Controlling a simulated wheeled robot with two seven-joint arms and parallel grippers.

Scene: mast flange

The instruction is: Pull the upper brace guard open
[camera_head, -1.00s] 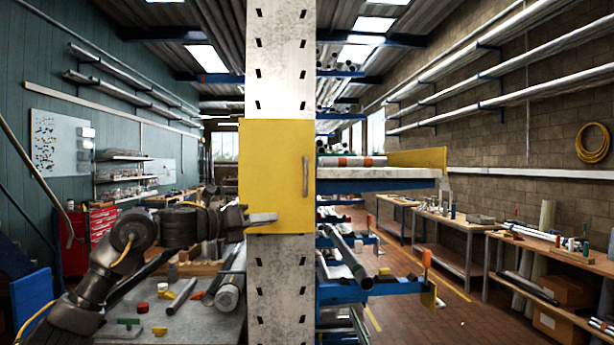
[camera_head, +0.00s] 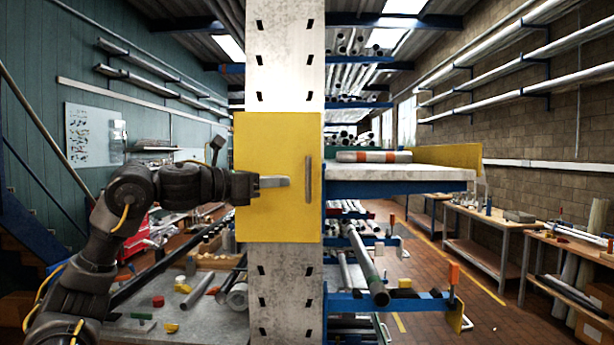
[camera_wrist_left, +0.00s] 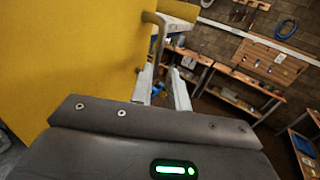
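The upper brace guard (camera_head: 270,222) is a flat yellow panel on the pale slotted upright (camera_head: 285,60). It faces me and looks closed. A grey vertical bar handle (camera_head: 308,180) stands near its right edge. My left gripper (camera_head: 288,181) is in front of the panel, level with the handle's middle and just left of it. In the left wrist view its two fingers (camera_wrist_left: 163,88) are apart, with background showing between them. The handle (camera_wrist_left: 157,38) appears just beyond the fingertips; I cannot tell whether they touch it. My right gripper is in neither view.
A rack shelf (camera_head: 400,174) with a blue beam stands right of the upright, with pipes below it. A cluttered workbench (camera_head: 205,325) is at lower left. Wooden benches (camera_head: 490,225) line the brick wall. The brick floor between is open.

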